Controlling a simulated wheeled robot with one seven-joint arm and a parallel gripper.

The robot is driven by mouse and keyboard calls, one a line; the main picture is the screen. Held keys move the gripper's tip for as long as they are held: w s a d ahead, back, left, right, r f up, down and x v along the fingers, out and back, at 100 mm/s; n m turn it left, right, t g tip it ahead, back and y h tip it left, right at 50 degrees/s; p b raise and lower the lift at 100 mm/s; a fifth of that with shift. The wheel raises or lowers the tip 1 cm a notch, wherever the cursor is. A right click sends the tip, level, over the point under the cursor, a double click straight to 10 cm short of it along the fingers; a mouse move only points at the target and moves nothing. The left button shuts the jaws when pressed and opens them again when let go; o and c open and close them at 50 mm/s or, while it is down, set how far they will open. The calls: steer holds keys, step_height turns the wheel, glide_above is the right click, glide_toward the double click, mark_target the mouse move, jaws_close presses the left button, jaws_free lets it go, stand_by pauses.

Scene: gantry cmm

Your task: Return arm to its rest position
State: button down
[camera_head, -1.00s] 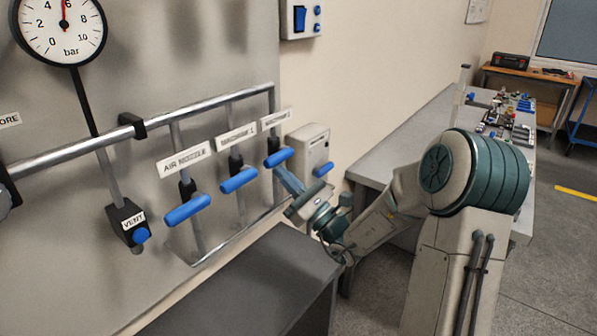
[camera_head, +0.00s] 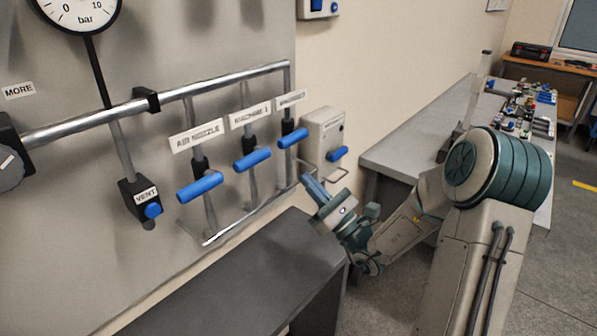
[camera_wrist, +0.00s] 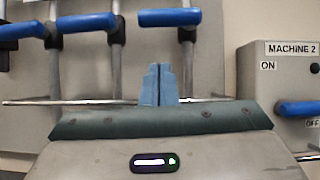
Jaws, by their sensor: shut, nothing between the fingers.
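My gripper (camera_head: 311,186) is at the end of my arm, in front of the pipe panel and above the dark bench. In the wrist view its blue fingers (camera_wrist: 158,84) are together, with nothing between them. The blue valve handles on the panel are the air nozzle handle (camera_head: 200,187), the machine 1 handle (camera_head: 252,160) and the third handle (camera_head: 293,138). My gripper is just below and right of the third handle in the head view, apart from it. In the wrist view, blue handles (camera_wrist: 170,17) show beyond the fingers.
A grey box (camera_head: 322,131) with a blue handle, labelled machine 2 in the wrist view (camera_wrist: 290,90), is on the wall right of the panel. The dark bench (camera_head: 235,275) lies below the panel. A grey worktable (camera_head: 410,135) with several small parts stands behind my arm. Open floor lies at right.

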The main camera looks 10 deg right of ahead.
steer(key=v, duration=0.7)
steer(key=s+a+f+n+g+h, duration=0.2)
steer(key=s+a+n+g, duration=1.35)
steer(key=g, duration=0.45)
steer(key=s+d+f+n+h+p, duration=0.2)
steer(key=s+d+f+n+h, duration=0.1)
steer(key=s+d+n+h, duration=0.5)
steer(key=w+d+r+n+t+h, duration=0.3)
steer(key=d+r+t+h, duration=0.1)
steer(key=d+h, duration=0.2)
steer(key=shift+r+t+h+p, duration=0.3)
steer(key=shift+r+t+h, duration=0.1)
steer(key=shift+w, duration=0.15)
